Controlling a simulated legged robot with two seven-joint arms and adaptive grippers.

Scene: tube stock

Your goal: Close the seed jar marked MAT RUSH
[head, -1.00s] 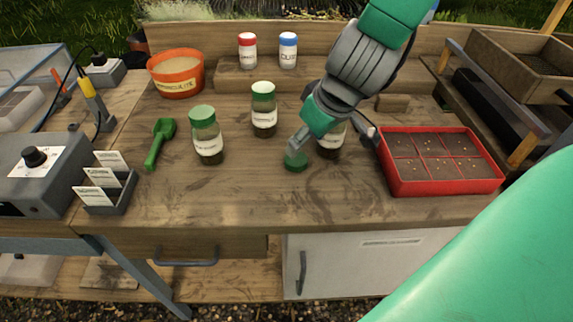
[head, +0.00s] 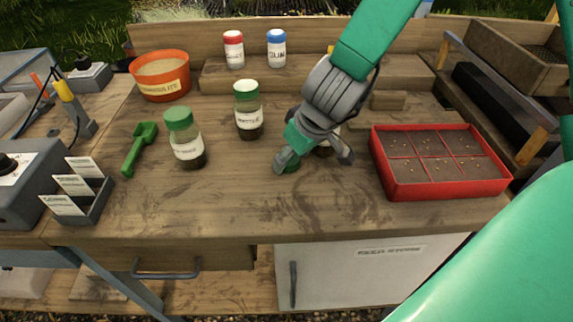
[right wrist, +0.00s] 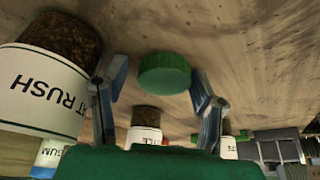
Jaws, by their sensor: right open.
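The MAT RUSH jar (right wrist: 38,92) stands at the left of the right wrist view, upside down in that picture, with dark seed inside. Only a small part of it (head: 325,150) shows in the head view, behind my right gripper, and its mouth is hidden. A loose green lid (right wrist: 165,75) lies on the bench beside it; its edge (head: 292,167) shows in the head view. My right gripper (head: 312,163) is open and low over the bench. In the right wrist view the lid appears between its fingertips (right wrist: 160,70), apart from both. My left gripper is not in view.
Two green-lidded jars (head: 186,138) (head: 248,110) stand left of my gripper. A red seed tray (head: 436,190) sits close on its right. A green scoop (head: 139,150), an orange pot (head: 160,88) and a label rack (head: 85,205) are farther left. The front middle of the bench is clear.

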